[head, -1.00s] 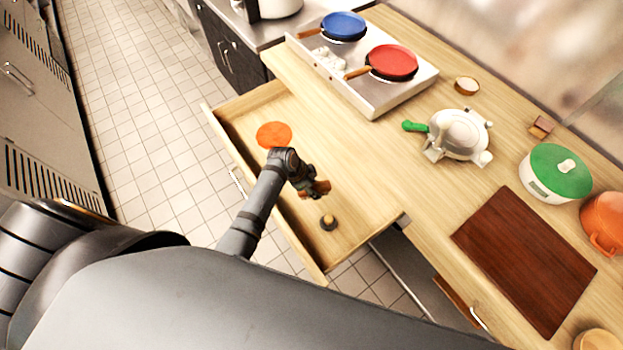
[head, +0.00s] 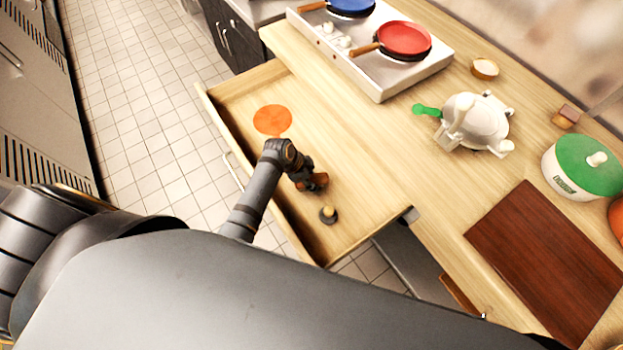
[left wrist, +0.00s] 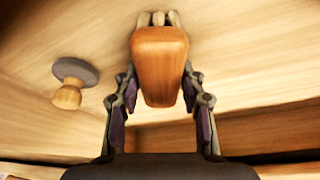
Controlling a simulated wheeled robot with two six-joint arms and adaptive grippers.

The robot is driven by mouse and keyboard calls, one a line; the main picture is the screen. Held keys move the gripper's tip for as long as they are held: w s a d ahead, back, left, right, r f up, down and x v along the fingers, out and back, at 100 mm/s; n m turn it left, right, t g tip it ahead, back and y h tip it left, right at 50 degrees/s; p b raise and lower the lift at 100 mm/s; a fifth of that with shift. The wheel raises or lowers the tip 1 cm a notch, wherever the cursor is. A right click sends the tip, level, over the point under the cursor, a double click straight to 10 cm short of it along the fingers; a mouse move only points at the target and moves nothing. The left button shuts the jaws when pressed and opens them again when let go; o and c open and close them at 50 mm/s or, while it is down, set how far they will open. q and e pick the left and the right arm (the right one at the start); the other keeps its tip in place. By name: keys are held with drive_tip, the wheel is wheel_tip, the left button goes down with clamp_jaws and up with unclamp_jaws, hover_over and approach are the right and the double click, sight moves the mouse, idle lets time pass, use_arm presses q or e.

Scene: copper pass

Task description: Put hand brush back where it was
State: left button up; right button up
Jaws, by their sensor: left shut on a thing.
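The hand brush shows as a brown wooden block (left wrist: 160,60) between the fingers in the left wrist view; its small brown end also shows in the head view (head: 319,180). My left gripper (head: 306,181) is shut on it, inside or just above the open wooden drawer (head: 350,205). Grey-white stubs show at the brush's far end. I cannot tell whether the brush touches the drawer floor. My right gripper is in neither view.
The drawer also holds a flat orange disc (head: 272,120) and a wooden knob on a grey round base (head: 328,214), close to the gripper. The counter beside it carries a stove with a red pan (head: 404,40), a white appliance (head: 474,122) and a dark board (head: 545,262).

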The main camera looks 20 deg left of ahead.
use_arm(q)
drive_tip(key=o, duration=0.9)
drive_tip(key=shift+a+f, duration=0.1)
drive_tip(key=shift+f, duration=0.05)
drive_tip(key=o, duration=0.3)
drive_tip(key=shift+r, duration=0.35)
drive_tip(key=v, duration=1.1)
drive_tip(key=shift+a+r, duration=0.15)
drive_tip(key=shift+r, duration=0.15)
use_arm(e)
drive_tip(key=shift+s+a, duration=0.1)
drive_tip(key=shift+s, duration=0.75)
